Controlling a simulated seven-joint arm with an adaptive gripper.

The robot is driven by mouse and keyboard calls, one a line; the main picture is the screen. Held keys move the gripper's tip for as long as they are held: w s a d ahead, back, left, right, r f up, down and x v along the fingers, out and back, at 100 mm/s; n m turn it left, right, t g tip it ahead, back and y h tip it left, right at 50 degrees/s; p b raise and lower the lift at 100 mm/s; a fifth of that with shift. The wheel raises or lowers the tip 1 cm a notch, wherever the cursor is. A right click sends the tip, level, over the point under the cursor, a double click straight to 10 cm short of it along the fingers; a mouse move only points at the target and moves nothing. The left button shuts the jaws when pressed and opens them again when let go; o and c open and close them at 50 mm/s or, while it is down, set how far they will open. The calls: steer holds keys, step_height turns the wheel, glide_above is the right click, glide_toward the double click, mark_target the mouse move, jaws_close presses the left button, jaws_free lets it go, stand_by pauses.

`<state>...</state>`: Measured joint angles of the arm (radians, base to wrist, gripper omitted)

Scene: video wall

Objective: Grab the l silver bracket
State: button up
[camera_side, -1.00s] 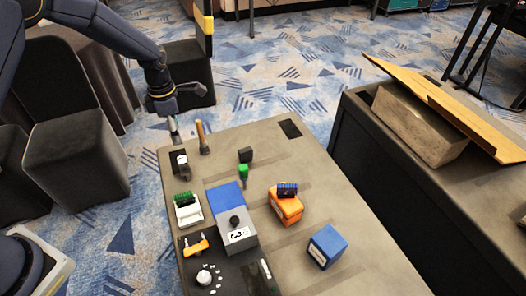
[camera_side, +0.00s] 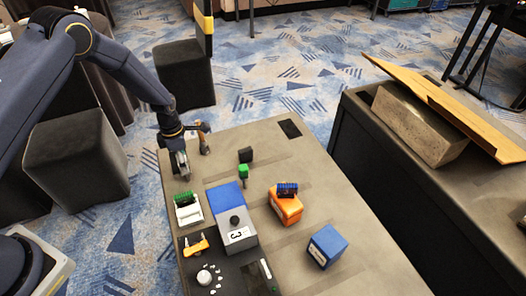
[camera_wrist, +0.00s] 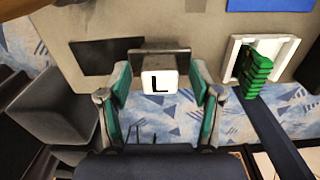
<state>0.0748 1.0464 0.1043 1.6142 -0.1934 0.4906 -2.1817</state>
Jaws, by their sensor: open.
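The silver bracket (camera_wrist: 160,60) shows in the wrist view with a white face marked L. It stands at the table edge, between the two teal-padded fingers of my gripper (camera_wrist: 159,92). The fingers are open, one on each side, with a visible gap to the white face. In the side view my gripper (camera_side: 181,168) is lowered at the table's far left corner and hides most or all of the bracket.
A white tray (camera_side: 181,222) with green blocks (camera_side: 184,197) stands close by. A wooden-handled tool (camera_side: 204,146) is just right of my gripper. A grey box with a blue part (camera_side: 225,197) and an orange box (camera_side: 288,209) lie further right.

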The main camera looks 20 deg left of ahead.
jaws_close()
stand_by(0.5)
steer(key=shift+r, duration=0.1)
